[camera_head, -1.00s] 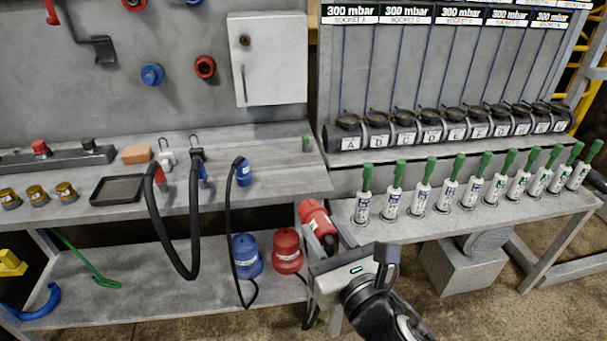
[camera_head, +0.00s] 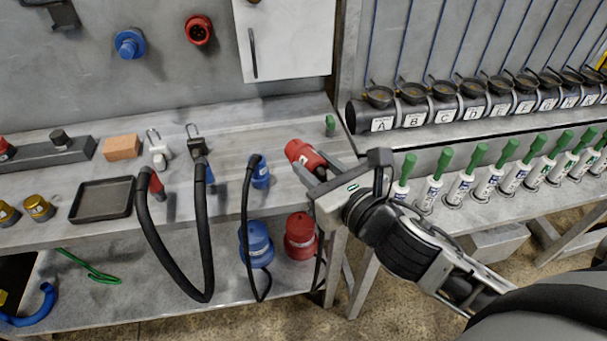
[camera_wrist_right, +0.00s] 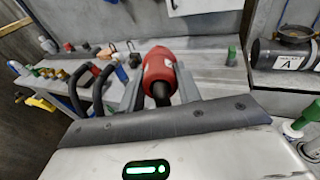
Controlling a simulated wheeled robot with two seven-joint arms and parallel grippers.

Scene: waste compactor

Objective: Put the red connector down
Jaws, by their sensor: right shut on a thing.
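The red connector (camera_head: 305,155) is held in my right gripper (camera_head: 316,170), at the right end of the grey upper shelf (camera_head: 226,132). In the right wrist view the connector (camera_wrist_right: 159,72) sits between the two fingers of my right gripper (camera_wrist_right: 159,88), its black end toward the palm. The connector appears to be at or just above the shelf; I cannot tell whether it touches. My left gripper is not in view.
A blue connector (camera_head: 261,173) with a black cable stands to the left on the shelf. A small green item (camera_head: 330,125) stands behind. Green-handled tools (camera_head: 463,187) stand at right. Bare shelf lies behind the connector.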

